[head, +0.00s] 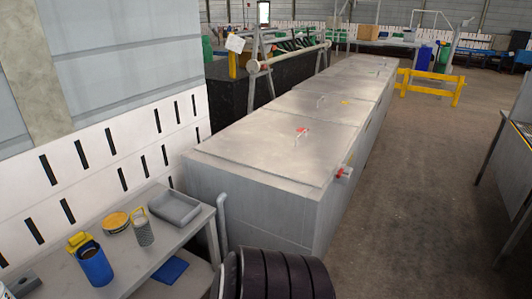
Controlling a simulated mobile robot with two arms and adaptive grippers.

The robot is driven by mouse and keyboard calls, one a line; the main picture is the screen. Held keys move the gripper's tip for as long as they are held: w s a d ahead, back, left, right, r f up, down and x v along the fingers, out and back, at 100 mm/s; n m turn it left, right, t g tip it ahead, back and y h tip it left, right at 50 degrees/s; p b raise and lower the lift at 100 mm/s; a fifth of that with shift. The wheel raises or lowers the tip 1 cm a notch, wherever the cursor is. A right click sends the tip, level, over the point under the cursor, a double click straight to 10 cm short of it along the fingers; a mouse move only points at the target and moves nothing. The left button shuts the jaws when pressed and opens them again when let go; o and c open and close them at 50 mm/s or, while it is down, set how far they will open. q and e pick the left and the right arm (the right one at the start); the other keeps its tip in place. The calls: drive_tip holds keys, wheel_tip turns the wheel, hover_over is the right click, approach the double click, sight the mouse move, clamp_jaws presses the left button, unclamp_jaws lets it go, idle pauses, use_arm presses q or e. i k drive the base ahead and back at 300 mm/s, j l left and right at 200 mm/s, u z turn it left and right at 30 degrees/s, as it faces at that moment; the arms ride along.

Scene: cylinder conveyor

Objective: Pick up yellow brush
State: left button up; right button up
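Three items with yellow parts are on the grey table (150,258) at the lower left of the head view. A yellow block-like piece (78,240) is at the top of a blue cup (95,266). A round, flat yellow and tan object (116,222) lies behind the cup. A grey cylindrical object (144,233) with a yellow looped handle stands to its right. I cannot tell for certain which of these is the yellow brush. Neither of my grippers is in view.
A grey tray (175,207) lies at the table's back right. A blue flat item (169,270) is lower, by the table's front edge. Black ribbed rounded shapes (285,277) fill the bottom centre. A long grey metal box (270,145) stands beyond. Open floor (420,190) is on the right.

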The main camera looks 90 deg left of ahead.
sight(76, 241)
drive_tip(key=u, duration=4.25)
drive_tip(key=j+z, duration=0.3)
drive_tip(key=k+j, duration=0.05)
